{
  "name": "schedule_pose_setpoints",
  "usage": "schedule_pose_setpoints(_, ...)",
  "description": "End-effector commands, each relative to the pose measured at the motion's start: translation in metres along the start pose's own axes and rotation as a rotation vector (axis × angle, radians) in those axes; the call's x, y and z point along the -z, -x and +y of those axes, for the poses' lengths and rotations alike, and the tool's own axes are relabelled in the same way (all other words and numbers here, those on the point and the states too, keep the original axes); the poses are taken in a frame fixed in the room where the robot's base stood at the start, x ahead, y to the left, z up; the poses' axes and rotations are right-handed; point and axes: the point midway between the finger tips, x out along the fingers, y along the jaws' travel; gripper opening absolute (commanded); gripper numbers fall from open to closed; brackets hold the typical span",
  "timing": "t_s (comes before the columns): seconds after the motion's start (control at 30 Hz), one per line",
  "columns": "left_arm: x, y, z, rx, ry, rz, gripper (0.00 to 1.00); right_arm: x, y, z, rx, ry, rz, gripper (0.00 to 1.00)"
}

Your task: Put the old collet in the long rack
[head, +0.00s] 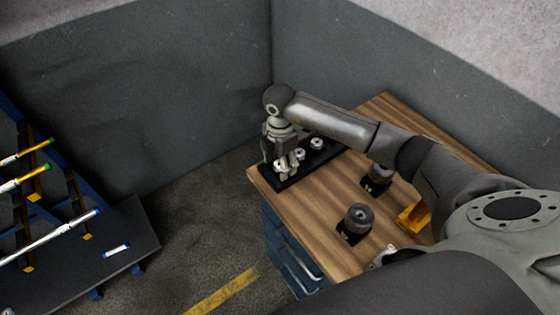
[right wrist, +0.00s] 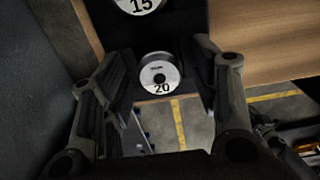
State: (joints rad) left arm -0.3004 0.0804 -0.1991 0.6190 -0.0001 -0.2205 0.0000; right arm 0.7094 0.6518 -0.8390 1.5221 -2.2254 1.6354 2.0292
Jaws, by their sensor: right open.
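The long rack (head: 322,157) is a black bar at the far left corner of the wooden bench and holds light metal collets. One collet (head: 316,144) stands towards its right part. My right gripper (head: 281,168) points down over the rack's left end. In the right wrist view its fingers (right wrist: 164,72) are open, one on each side of a round silver collet marked 20 (right wrist: 157,80), which appears to sit in the rack. A collet marked 15 (right wrist: 140,4) is cut off at the top edge. Which collet is the old one cannot be told. My left gripper is out of view.
Two dark round holders (head: 357,217) (head: 379,172) stand on the bench top (head: 318,210). A yellow object (head: 412,218) is partly behind my right arm. Grey walls stand behind the bench. A dark rack with rods (head: 50,240) is at far left.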

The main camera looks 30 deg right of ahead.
Motion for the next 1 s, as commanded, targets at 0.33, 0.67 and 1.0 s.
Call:
schedule_pose_setpoints(0.33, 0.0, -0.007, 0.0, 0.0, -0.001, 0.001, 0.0, -0.001, 0.028, 0.002, -0.007, 0.0, 0.0, 0.56)
schedule_pose_setpoints(0.67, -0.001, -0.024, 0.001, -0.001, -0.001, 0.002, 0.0, 0.0, 0.097, 0.001, -0.005, 0.0, 0.0, 0.56)
schedule_pose_setpoints(1.0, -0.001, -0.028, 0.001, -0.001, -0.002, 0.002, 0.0, 0.0, 0.124, 0.0, 0.0, 0.0, 0.0, 0.56)
